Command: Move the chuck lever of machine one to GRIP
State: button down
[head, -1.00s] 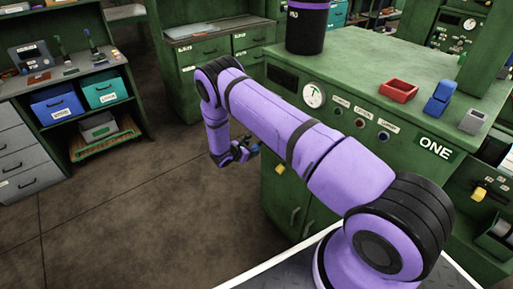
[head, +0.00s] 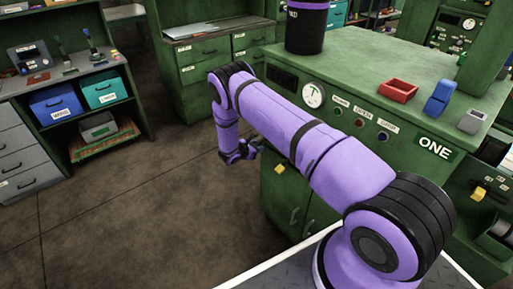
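Machine one is the green cabinet (head: 437,62) with a white "ONE" sign (head: 434,148) on its front. A small yellow handle or knob (head: 281,169) shows low on its front at the left; it may be the chuck lever, but its setting and any GRIP mark are not legible. My gripper (head: 245,154) is just left of the machine's front, a little up and left of the yellow part and apart from it in the picture. Its fingers are small, dark and partly hidden, so open or shut is unclear.
The machine's front carries a round gauge (head: 313,95) and several labelled buttons. On top are a red tray (head: 398,91), a blue object (head: 438,98) and a dark cylinder (head: 304,32). Another yellow handle (head: 478,194) is at the right. Bare floor (head: 140,215) lies left.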

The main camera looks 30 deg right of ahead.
jog(key=shift+r, duration=0.1)
jog(key=r+y, duration=0.1)
jog(key=y, duration=0.1)
jog(key=a+r+y, duration=0.1)
jog(key=y, duration=0.1)
jog(key=shift+r+g, duration=0.4)
jog(key=shift+r+m+g+y, duration=0.15)
jog(key=shift+r+g+y, duration=0.15)
jog(key=shift+r+y, duration=0.7)
jog(key=shift+r+m+g+y, duration=0.25)
jog(key=shift+r+y, duration=0.35)
jog(key=shift+y, duration=0.7)
jog(key=c, duration=0.7)
grip_release()
jog(key=shift+d, duration=0.1)
jog(key=shift+c, duration=0.2)
jog(key=shift+s+r, duration=0.1)
jog(key=v, duration=1)
jog(key=shift+r, duration=0.4)
